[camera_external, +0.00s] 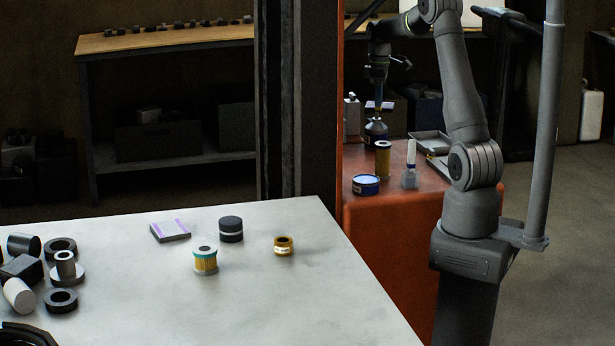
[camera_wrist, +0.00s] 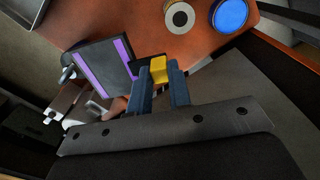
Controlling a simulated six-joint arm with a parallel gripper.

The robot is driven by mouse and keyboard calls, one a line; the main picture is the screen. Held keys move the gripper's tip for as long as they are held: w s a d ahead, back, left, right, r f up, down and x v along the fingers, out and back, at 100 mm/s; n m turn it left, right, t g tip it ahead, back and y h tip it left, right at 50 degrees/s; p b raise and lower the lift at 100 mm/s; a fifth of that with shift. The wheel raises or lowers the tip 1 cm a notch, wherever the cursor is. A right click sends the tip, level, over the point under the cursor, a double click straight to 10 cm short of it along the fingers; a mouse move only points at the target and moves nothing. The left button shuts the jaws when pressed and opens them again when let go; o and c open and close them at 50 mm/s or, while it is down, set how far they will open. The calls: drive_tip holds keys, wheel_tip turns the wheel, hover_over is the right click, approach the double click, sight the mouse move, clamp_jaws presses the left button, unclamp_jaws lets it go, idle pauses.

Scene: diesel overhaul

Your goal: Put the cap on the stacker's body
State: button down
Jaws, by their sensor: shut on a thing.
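My gripper (camera_external: 377,108) points down over the orange workbench at the back right. In the wrist view its two blue fingers (camera_wrist: 160,84) are shut on a small yellow piece (camera_wrist: 158,68). I cannot tell whether that piece is the cap. Just below the gripper in the external view stands a dark, tapering object (camera_external: 376,130); I cannot tell whether it touches the held piece. A yellow-brown cylinder (camera_external: 383,162) stands upright in front of it, and its ring-shaped top shows in the wrist view (camera_wrist: 180,17). I cannot tell which object is the stacker's body.
A purple-striped box (camera_wrist: 100,68) lies left of the fingers in the wrist view.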

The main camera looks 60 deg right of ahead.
drive_tip(key=s+d+f, duration=0.2)
drive_tip(key=s+f, duration=0.2)
drive_tip(key=f, duration=0.3)
drive_tip(key=shift+n, duration=0.3)
drive_tip(key=shift+w+a+f, duration=0.8)
drive_tip(key=shift+w+f, duration=1)
drive_tip(key=shift+f, duration=0.15)
drive_tip(key=shift+w+a+f, duration=0.8)
drive_tip(key=shift+w+f, duration=0.95)
drive_tip(key=shift+f, duration=0.15)
drive_tip(key=shift+w+a+f, duration=0.8)
drive_tip(key=shift+w+f, duration=1)
drive_tip(key=shift+f, duration=0.15)
drive_tip(key=shift+f, duration=0.1)
drive_tip(key=c, duration=1.3)
unclamp_jaws()
drive_tip(key=shift+c, duration=0.2)
